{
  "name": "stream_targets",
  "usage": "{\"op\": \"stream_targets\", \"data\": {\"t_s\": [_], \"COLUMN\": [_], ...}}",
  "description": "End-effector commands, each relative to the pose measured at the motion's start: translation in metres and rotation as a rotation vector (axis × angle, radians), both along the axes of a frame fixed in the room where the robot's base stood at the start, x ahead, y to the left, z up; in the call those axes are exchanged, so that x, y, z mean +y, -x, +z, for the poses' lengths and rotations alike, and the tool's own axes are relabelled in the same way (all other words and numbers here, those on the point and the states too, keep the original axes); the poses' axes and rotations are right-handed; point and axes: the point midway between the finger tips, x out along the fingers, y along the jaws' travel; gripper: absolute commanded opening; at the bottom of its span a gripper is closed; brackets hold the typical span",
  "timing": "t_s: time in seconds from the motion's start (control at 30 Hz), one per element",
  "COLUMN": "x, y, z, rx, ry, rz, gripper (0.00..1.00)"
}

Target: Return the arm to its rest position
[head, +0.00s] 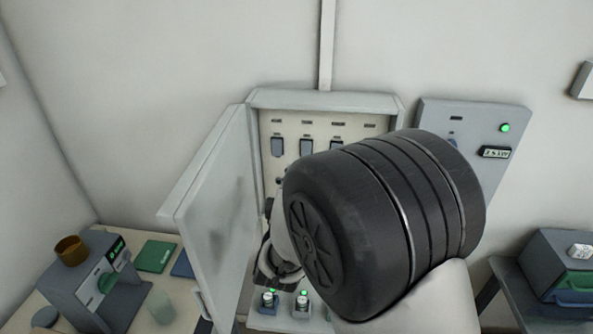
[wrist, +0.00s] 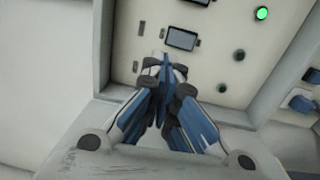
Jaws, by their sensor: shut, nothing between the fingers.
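My arm fills the middle of the head view, with a large dark joint in front of an open electrical cabinet (head: 325,101). My gripper (wrist: 162,72) shows in the wrist view, its blue and dark fingers together at the tips with nothing between them. It points toward a pale panel (wrist: 215,60) with a dark screen, small dark knobs and a green light. In the head view the gripper is mostly hidden behind my arm, so its distance to the cabinet is unclear.
The cabinet door (head: 218,210) stands open to the left. A grey control box (head: 477,125) with a green light hangs at right. A table at left holds a grey device (head: 95,285), a brown cup (head: 70,250) and a green book (head: 155,256). A grey case (head: 560,265) stands at right.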

Motion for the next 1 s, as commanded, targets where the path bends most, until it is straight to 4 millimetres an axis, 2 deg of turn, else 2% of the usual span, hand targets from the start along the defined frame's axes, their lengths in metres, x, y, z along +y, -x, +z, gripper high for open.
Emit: {"op": "stream_targets", "data": {"t_s": [0.23, 0.33, 0.47, 0.57, 0.67, 0.77, 0.87, 1.0], "x": [0.000, -0.005, -0.018, -0.034, -0.052, -0.073, -0.097, -0.137], "y": [0.000, -0.001, 0.004, 0.022, 0.052, 0.093, 0.143, 0.224], "z": [0.001, 0.004, 0.010, 0.013, 0.011, 0.003, -0.009, -0.033], "rx": [0.002, 0.029, 0.139, 0.275, 0.425, 0.574, 0.709, 0.850], "ry": [-0.006, -0.063, -0.263, -0.470, -0.665, -0.839, -0.995, -1.182], "rz": [0.002, 0.017, 0.066, 0.095, 0.087, 0.031, -0.079, -0.317], "gripper": [0.00, 0.00, 0.00, 0.00, 0.00, 0.00, 0.00, 0.00]}}
